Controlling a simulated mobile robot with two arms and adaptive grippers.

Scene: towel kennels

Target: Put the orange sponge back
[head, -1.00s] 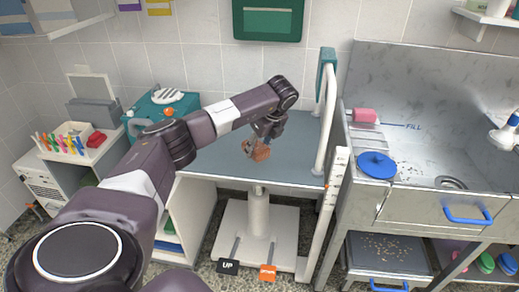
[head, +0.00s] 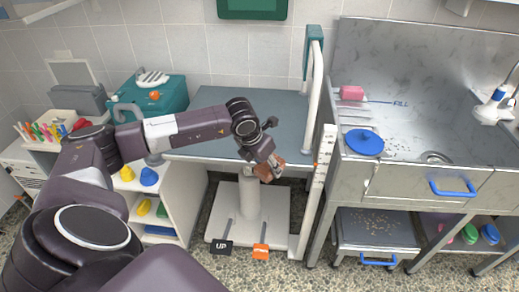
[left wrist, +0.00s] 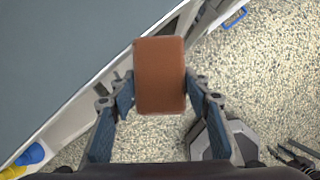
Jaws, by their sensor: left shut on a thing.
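The orange-brown sponge (left wrist: 160,76) is a rounded block held between the two fingers of my left gripper (left wrist: 160,90) in the left wrist view. In the head view the sponge (head: 267,170) shows at the tip of my left gripper (head: 270,168), partly covered by the fingers. The gripper is shut on it. It is at the front edge of the grey table (head: 215,125), and the wrist view shows speckled floor below the sponge.
A white rail post (head: 318,95) stands at the table's right side. The steel sink unit (head: 420,110) to the right holds a pink block (head: 351,92) and a blue round lid (head: 364,142). A shelf with yellow and blue items (head: 148,177) is at left. Pedals (head: 221,247) lie below.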

